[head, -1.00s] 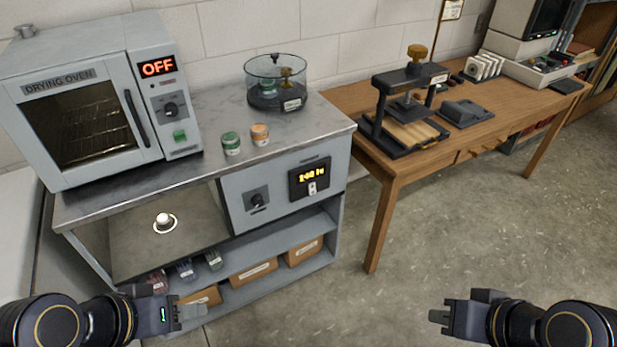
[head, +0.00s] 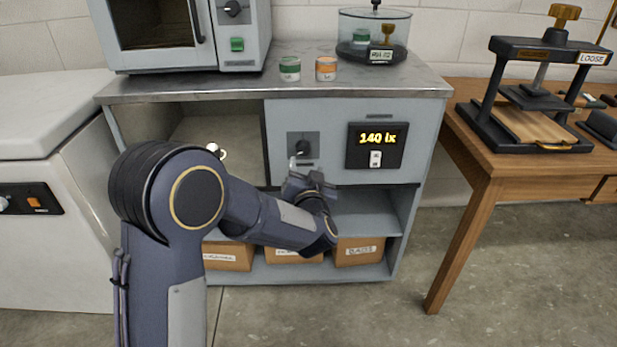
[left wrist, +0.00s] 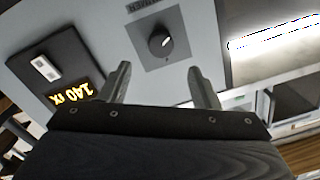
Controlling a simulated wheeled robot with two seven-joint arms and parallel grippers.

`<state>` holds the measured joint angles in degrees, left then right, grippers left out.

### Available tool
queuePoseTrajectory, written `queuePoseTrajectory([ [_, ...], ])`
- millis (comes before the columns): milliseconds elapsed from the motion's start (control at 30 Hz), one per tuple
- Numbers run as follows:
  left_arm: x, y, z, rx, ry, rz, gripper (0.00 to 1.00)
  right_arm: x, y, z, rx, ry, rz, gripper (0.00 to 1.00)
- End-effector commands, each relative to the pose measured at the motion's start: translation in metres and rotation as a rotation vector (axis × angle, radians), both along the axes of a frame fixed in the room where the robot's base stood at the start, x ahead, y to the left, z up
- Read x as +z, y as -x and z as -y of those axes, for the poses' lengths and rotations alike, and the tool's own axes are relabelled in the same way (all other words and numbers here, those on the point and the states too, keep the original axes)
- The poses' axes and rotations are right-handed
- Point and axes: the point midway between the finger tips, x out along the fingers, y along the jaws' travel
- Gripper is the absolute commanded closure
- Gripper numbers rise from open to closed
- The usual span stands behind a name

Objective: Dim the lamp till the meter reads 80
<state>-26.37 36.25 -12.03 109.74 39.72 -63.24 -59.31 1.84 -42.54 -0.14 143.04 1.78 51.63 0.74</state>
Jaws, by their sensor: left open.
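The dimmer knob (head: 302,146) is a black dial on a grey plate on the cabinet's front panel. It also shows in the left wrist view (left wrist: 160,42), ahead of and between my fingers. The meter (head: 377,139) to its right glows 140 lx in yellow. It shows upside down in the left wrist view (left wrist: 72,95). The lamp (head: 216,151) is a small white bulb in the left bay, partly hidden by my arm. My left gripper (head: 305,172) is open just below and in front of the knob, apart from it; its two fingers (left wrist: 162,85) are empty. My right gripper is out of view.
A drying oven (head: 237,55) stands on the worktop (head: 180,88). Two small jars (head: 290,69) and a glass desiccator (head: 372,40) stand beside it. A wooden table (head: 490,165) with a press is at right. Boxes (head: 358,252) fill the lower shelf.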

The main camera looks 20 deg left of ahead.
Motion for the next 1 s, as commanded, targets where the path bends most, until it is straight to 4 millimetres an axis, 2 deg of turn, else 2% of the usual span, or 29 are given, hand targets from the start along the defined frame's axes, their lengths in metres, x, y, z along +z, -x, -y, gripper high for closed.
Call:
queuePoseTrajectory([
  [33, -0.006, -0.002, 0.001, 0.012, -0.020, 0.006, 0.43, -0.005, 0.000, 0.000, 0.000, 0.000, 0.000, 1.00],
  [167, -0.006, -0.011, -0.003, 0.024, -0.034, 0.013, 0.43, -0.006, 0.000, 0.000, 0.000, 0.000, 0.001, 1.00],
  [400, -0.006, -0.048, -0.017, 0.023, -0.030, 0.013, 0.43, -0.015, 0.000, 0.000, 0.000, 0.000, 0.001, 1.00],
  [600, -0.005, -0.069, -0.024, 0.021, -0.030, 0.012, 0.43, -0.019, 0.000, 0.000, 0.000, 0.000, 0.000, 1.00],
  [933, -0.004, -0.074, -0.025, 0.019, -0.030, 0.011, 0.43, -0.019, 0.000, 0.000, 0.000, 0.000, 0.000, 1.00],
  [1000, -0.004, -0.074, -0.025, 0.019, -0.030, 0.011, 0.50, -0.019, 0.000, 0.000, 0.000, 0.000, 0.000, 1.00],
])
